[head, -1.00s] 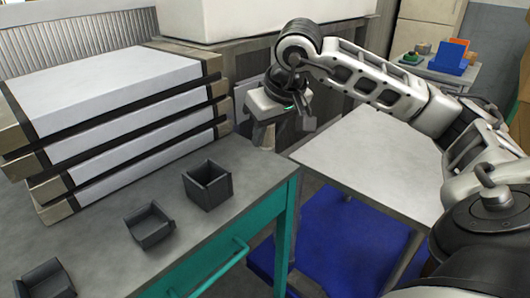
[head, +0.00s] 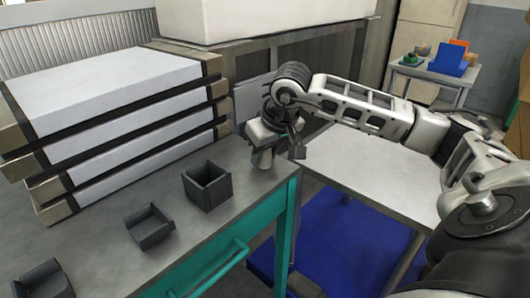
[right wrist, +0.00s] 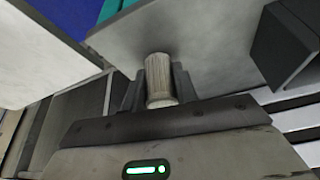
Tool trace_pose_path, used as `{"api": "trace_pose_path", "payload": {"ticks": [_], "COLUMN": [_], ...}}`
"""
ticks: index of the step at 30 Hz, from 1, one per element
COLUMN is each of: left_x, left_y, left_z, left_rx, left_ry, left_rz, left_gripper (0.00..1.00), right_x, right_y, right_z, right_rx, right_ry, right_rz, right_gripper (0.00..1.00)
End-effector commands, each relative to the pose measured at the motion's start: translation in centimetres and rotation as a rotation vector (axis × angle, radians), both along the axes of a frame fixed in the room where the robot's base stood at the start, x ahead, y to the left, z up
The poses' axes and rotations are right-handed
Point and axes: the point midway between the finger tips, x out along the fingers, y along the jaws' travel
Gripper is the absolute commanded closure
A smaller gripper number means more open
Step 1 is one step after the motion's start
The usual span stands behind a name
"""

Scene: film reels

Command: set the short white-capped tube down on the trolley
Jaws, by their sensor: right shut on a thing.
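My right gripper (head: 263,146) is shut on a short pale tube (head: 262,160), which hangs below the jaws. In the right wrist view the tube (right wrist: 158,78) sits between the two dark fingers (right wrist: 157,92); a separate white cap cannot be made out clearly. In the head view the tube is at the far right corner of the grey workbench (head: 110,235); whether it touches the top cannot be told. The trolley (head: 365,165), with a bare light grey top and a blue lower shelf, stands just right of the bench. My left gripper is not in view.
Several dark open boxes (head: 207,187) stand on the bench, the nearest one left of the tube. A stack of long white cases (head: 115,85) lies behind them. A small table (head: 435,75) with coloured items stands at the back right. The trolley top is clear.

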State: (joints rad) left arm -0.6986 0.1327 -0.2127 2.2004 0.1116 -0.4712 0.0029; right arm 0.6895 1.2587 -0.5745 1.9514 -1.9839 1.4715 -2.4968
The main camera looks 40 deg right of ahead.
Motion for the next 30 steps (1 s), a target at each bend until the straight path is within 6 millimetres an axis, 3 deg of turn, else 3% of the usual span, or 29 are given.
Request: {"api": "trace_pose_path", "payload": {"ticks": [1,3,15,30], "left_x": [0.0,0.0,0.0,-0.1], "left_y": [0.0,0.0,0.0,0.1], "left_z": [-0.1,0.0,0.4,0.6], "left_rx": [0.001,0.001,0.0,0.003], "left_ry": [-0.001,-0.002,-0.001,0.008], "left_rz": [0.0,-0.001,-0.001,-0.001], "left_gripper": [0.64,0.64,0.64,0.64], "right_x": [0.0,0.0,-0.1,-3.8], "right_y": [0.0,0.0,0.0,0.4], "right_z": [-0.2,-0.1,0.7,9.7], "right_rx": [0.0,0.0,0.0,0.0], "right_ry": [0.0,0.0,-0.002,-0.004], "right_rz": [0.0,0.0,0.0,0.0], "right_gripper": [0.68,0.49,0.49,0.49]}}
